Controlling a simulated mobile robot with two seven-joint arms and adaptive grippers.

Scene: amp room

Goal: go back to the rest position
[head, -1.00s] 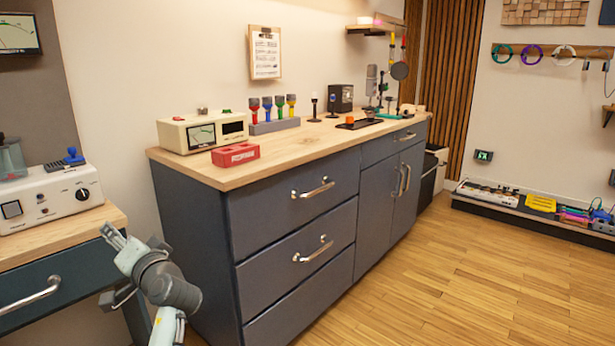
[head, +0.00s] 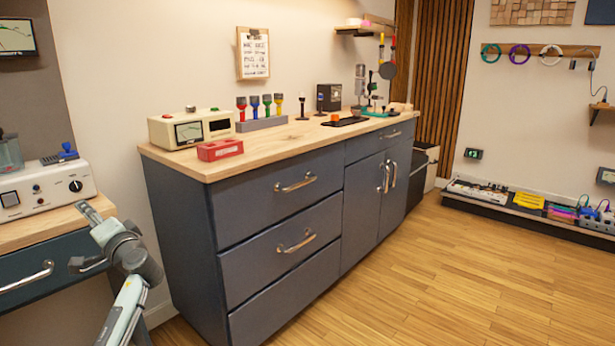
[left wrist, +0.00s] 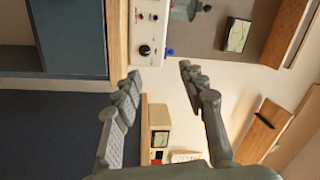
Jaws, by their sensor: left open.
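My left gripper (head: 84,213) is raised at the lower left of the head view, in front of the left wooden bench. It is open and empty. In the left wrist view its two fingers (left wrist: 158,82) stand well apart, with nothing between them but the distant bench and wall. My right gripper is in neither view.
The left bench has a white control box (head: 45,190) on top and a drawer handle (head: 28,277). A dark blue cabinet (head: 275,240) stands to the right, with a red block (head: 219,150) and a cream meter (head: 190,129) on it. The wooden floor (head: 470,270) is clear.

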